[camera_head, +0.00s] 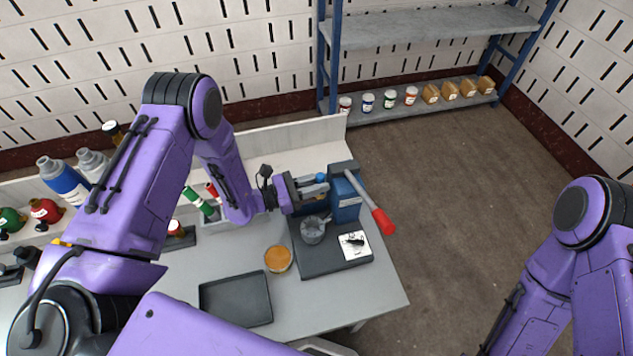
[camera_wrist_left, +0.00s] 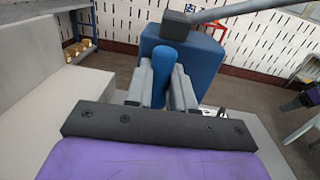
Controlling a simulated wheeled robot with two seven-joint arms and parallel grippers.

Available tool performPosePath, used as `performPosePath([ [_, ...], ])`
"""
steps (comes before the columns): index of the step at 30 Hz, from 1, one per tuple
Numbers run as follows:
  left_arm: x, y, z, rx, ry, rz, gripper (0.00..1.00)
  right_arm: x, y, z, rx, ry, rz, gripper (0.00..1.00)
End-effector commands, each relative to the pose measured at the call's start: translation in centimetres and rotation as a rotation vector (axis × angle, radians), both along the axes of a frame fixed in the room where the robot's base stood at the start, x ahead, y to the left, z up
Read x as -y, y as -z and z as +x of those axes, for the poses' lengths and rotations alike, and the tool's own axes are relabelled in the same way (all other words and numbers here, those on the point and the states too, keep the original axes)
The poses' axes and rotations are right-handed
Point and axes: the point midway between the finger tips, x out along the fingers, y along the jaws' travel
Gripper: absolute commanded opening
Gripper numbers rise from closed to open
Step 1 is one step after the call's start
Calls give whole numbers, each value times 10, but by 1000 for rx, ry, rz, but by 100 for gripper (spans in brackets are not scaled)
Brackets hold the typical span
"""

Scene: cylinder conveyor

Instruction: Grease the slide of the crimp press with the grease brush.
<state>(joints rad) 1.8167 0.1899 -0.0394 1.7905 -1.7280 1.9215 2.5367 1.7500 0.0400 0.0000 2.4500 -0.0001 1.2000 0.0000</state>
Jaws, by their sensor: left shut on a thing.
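The crimp press (camera_head: 346,198) is a blue block on a dark base plate (camera_head: 325,266), with a long lever ending in a red grip (camera_head: 383,221). My left gripper (camera_head: 314,187) is at the press's left side, shut on the blue handle of the grease brush (camera_head: 321,177). In the left wrist view the handle (camera_wrist_left: 164,62) stands between the fingers, in front of the blue press body (camera_wrist_left: 200,62). The brush's bristles and the slide are hidden, so contact cannot be told. My right gripper is out of view; only its arm shows at the right.
An open round pot with orange contents (camera_head: 278,259) and an empty black tray (camera_head: 236,299) stand left of the press on the grey table (camera_head: 370,298). A grey round part (camera_head: 312,231) and a white card (camera_head: 354,245) are on the base plate. Bottles stand far left.

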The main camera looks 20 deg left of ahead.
Motion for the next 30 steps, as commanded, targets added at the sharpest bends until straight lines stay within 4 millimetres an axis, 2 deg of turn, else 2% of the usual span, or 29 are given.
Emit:
performPosePath([
  [30, 0, 6, 0, 0, 0, 0, 0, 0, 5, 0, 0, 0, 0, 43],
])
